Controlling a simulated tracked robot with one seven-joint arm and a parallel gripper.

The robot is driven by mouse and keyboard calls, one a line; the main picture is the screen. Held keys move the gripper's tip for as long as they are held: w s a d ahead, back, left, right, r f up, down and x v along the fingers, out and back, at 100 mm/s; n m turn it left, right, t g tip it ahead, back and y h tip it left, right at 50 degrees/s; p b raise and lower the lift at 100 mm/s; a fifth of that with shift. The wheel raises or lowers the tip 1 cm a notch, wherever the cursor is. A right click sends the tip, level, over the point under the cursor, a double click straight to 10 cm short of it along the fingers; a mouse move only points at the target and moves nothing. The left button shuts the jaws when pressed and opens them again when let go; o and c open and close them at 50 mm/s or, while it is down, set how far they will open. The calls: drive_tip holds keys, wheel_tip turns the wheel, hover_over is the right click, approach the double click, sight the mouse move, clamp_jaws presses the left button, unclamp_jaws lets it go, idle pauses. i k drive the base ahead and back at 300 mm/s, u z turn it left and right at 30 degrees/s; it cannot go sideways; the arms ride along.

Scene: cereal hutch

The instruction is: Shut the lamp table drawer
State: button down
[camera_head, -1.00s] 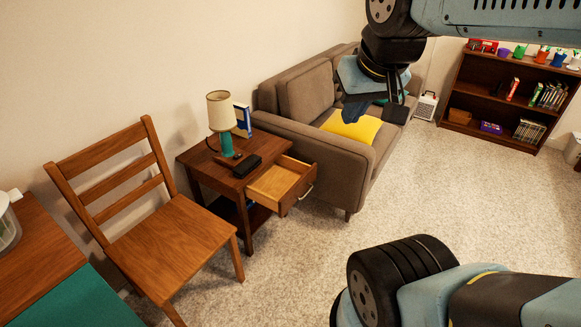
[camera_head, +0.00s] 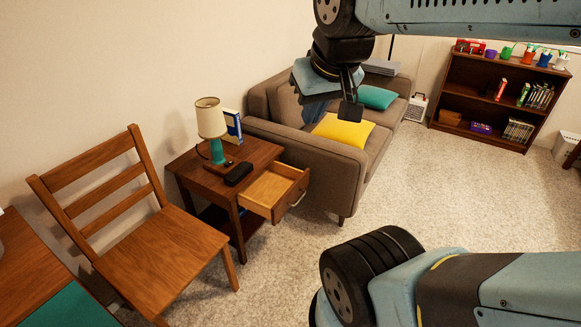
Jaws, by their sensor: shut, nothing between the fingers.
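The lamp table (camera_head: 190,170) is a brown wooden side table between the chair and the sofa. Its drawer (camera_head: 268,191) is pulled well out towards the right and looks empty inside. A metal handle (camera_head: 298,198) is on the drawer's front. My gripper (camera_head: 350,112) is in front of the sofa in the picture, above and to the right of the drawer, apart from it. The gripper is shut with nothing in it; my arm's wrist hides part of the sofa back.
A lamp (camera_head: 212,130), a blue book (camera_head: 232,126) and a dark case (camera_head: 238,174) are on the tabletop. A wooden chair (camera_head: 160,250) stands left, a grey-brown sofa (camera_head: 305,165) right. Carpet (camera_head: 400,205) in front of the drawer is clear.

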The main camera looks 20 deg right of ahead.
sight(272, 192)
drive_tip(key=i, duration=0.85)
drive_tip(key=z, duration=0.05)
